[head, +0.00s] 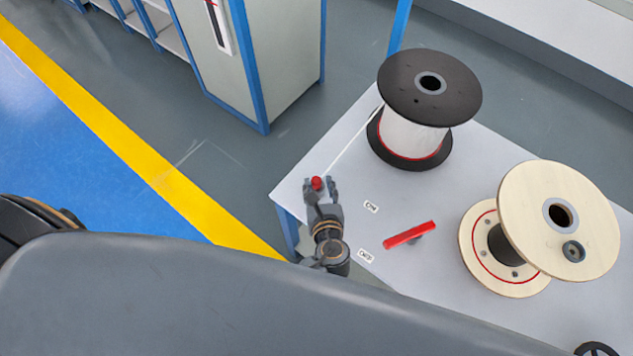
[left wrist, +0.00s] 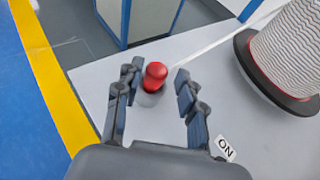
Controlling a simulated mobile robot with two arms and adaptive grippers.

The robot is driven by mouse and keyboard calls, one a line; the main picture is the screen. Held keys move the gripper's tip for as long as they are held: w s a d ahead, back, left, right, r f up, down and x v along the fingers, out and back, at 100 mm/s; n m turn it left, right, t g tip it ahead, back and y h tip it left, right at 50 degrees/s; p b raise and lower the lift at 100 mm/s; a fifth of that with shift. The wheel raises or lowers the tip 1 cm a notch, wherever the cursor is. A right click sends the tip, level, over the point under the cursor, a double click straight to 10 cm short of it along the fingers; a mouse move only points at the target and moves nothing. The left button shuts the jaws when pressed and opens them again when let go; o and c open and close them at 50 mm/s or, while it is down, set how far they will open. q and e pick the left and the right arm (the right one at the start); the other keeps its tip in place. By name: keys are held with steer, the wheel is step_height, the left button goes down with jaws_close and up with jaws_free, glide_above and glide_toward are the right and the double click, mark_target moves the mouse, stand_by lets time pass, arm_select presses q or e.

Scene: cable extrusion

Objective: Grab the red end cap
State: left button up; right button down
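The red end cap (head: 317,183) is at the table's left corner, at the end of a white cable (head: 357,139). In the left wrist view the cap (left wrist: 155,76) stands up from a small grey base (left wrist: 150,97). My left gripper (head: 320,186) is open, with one finger on each side of the cap. In the left wrist view its fingers (left wrist: 156,86) show gaps to the cap on both sides. The underside of the cap is hidden.
A black spool (head: 432,87) wound with white cable stands behind on the table (head: 440,285). A wooden spool (head: 530,190) stands at the right. A red bar (head: 409,235) lies near the front. A cabinet (head: 270,60) is beyond the table.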

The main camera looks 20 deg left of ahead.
mark_target(316, 177)
arm_select(q)
steer(key=shift+x, duration=3.2)
steer(key=shift+s+a, duration=0.15)
steer(key=shift+c, duration=0.2)
jaws_close()
